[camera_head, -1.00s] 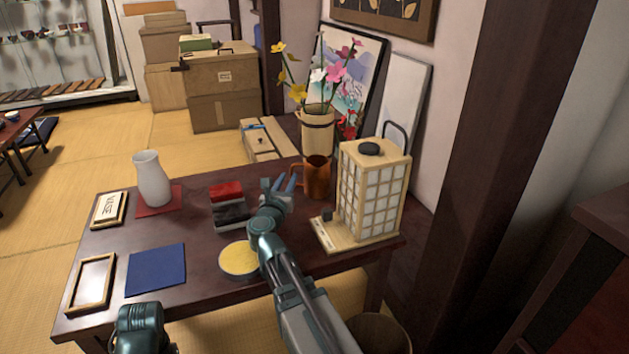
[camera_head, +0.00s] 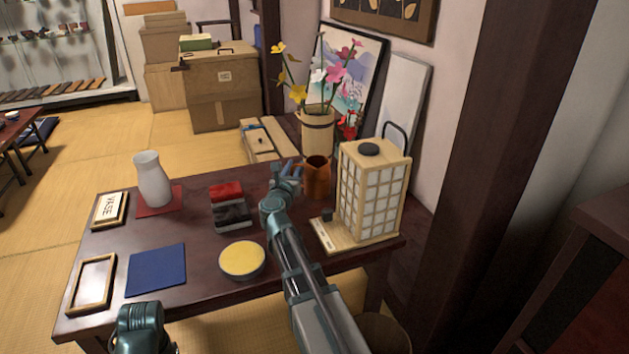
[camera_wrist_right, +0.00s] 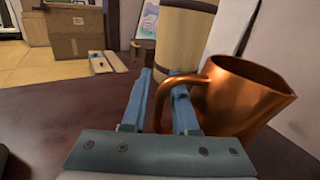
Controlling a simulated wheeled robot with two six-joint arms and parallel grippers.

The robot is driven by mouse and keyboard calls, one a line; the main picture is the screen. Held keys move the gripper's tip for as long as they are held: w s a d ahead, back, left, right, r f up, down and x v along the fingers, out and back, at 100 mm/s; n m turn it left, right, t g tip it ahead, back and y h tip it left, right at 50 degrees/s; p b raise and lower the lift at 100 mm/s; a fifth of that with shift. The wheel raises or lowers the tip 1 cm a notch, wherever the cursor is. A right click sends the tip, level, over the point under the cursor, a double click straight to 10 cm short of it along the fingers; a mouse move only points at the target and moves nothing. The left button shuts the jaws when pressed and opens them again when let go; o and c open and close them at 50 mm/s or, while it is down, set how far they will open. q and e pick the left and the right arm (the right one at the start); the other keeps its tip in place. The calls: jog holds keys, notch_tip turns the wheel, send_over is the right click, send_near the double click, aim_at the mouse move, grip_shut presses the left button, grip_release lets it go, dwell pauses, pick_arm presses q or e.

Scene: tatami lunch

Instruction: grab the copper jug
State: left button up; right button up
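The copper jug (camera_head: 316,180) stands upright on the dark table, left of the paper lantern. In the right wrist view the copper jug (camera_wrist_right: 240,98) is at the right, its handle curving to the left. My right gripper (camera_head: 289,170) is at the jug's handle side. In the wrist view its two blue fingers (camera_wrist_right: 163,80) are apart, with the handle between them; the right finger appears inside the handle loop. I see no clear grip on the handle. Of my left arm only a piece shows at the bottom left; its gripper is not visible.
The lantern (camera_head: 372,192) stands close on the jug's right. A wooden vase of flowers (camera_head: 317,135) stands just behind it. Left of my right arm are a yellow-topped round dish (camera_head: 242,259), red and black boxes (camera_head: 228,192) and a white vase (camera_head: 152,180).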

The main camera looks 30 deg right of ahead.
grip_shut()
dwell(1.3)
